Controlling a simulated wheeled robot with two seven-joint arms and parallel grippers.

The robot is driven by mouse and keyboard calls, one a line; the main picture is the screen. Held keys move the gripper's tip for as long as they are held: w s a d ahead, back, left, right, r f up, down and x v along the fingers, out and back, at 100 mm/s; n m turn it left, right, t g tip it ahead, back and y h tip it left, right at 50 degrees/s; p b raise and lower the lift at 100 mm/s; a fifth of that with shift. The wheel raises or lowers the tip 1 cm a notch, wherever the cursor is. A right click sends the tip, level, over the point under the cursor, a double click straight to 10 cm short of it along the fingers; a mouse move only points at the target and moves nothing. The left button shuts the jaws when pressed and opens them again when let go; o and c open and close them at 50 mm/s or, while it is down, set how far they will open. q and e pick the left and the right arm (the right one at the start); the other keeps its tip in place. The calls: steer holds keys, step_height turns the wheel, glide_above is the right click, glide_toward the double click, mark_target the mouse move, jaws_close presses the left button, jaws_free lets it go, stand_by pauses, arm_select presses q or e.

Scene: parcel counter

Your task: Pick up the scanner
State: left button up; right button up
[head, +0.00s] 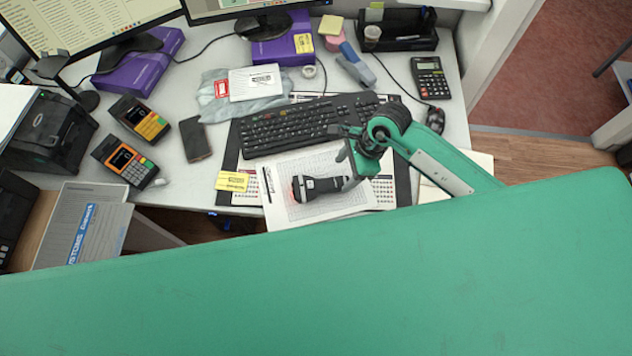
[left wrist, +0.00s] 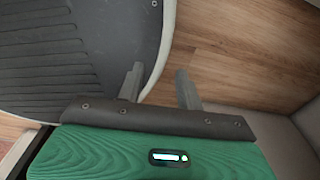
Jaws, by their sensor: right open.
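The scanner (head: 308,188) is a dark handheld device with a light band and a red glow at its left end. It lies on a white gridded sheet (head: 285,213) at the desk's front. My right gripper (head: 349,166) is open at the scanner's right end, with its fingers over or beside the handle. I cannot tell whether they touch it. My left gripper (left wrist: 158,84) shows in the left wrist view, open and empty above the floor, away from the desk.
A black keyboard (head: 300,126) lies just behind the scanner. A yellow label (head: 231,181), a phone (head: 195,139) and two card terminals (head: 125,160) are to the left. A calculator (head: 431,79) and a mouse (head: 435,120) are to the right.

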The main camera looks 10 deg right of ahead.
mark_target(331, 183)
steer(key=shift+w+a+f, duration=0.1)
steer(key=shift+a+f, duration=0.15)
steer(key=shift+f, duration=0.35)
steer(key=shift+a+f, duration=0.1)
steer(key=shift+f, duration=0.2)
steer(key=shift+a+f+p, duration=0.55)
steer(key=shift+f+p, duration=0.1)
steer(key=shift+f, duration=0.1)
steer(key=x, duration=0.3)
steer(key=shift+w+a+p, duration=0.1)
steer(key=shift+p, duration=0.3)
steer(key=shift+f, duration=0.25)
arm_select(q)
steer(key=shift+w+r, duration=0.4)
steer(key=shift+r, duration=0.2)
steer(key=shift+w+r, duration=0.4)
steer(key=shift+r, duration=0.2)
arm_select(e)
steer(key=c, duration=1.2)
